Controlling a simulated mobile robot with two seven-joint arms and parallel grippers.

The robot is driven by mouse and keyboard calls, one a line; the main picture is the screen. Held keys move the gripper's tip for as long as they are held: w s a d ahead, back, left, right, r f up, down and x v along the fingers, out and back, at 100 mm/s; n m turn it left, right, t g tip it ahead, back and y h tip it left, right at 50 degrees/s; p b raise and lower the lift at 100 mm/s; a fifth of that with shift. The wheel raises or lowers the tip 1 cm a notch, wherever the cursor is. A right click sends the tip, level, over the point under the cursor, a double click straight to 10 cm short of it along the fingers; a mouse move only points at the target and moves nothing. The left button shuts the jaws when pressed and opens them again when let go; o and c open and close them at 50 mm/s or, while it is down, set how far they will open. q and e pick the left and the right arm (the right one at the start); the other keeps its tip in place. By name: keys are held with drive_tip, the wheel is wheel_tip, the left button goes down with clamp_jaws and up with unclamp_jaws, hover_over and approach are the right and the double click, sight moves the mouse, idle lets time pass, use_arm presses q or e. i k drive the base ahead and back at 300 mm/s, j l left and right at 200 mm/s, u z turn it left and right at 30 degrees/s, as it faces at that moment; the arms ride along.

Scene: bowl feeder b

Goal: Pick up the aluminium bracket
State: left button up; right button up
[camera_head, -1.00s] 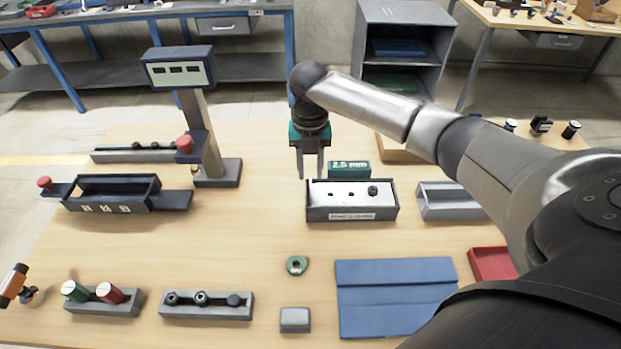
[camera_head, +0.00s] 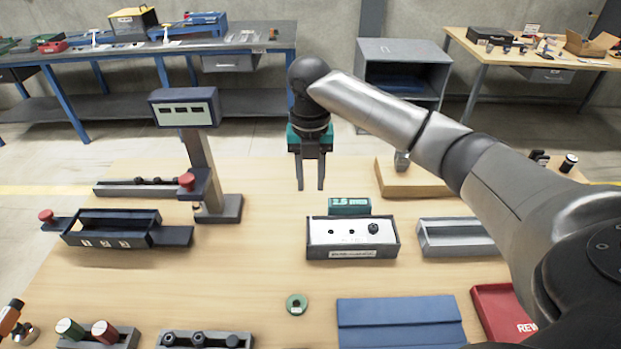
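My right gripper (camera_head: 311,187) hangs fingers down in the upper middle of the head view, with a clear gap between its two fingers and nothing between them. It shows above and behind the green "2.5 mm" block (camera_head: 349,206). A small grey metallic piece (camera_head: 402,161) stands on a wooden block (camera_head: 415,182) to the right of the gripper, partly hidden by my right arm. It may be the aluminium bracket, but its shape is too small to tell. My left gripper is out of view.
A grey box with holes (camera_head: 352,250) stands in front of the green block. A grey tray (camera_head: 460,250), blue mat (camera_head: 400,309) and red tray (camera_head: 500,297) lie to the right. A post with a display (camera_head: 184,115) rises at left.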

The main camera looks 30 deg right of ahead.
sight(320, 234)
drive_tip(key=z, duration=1.4)
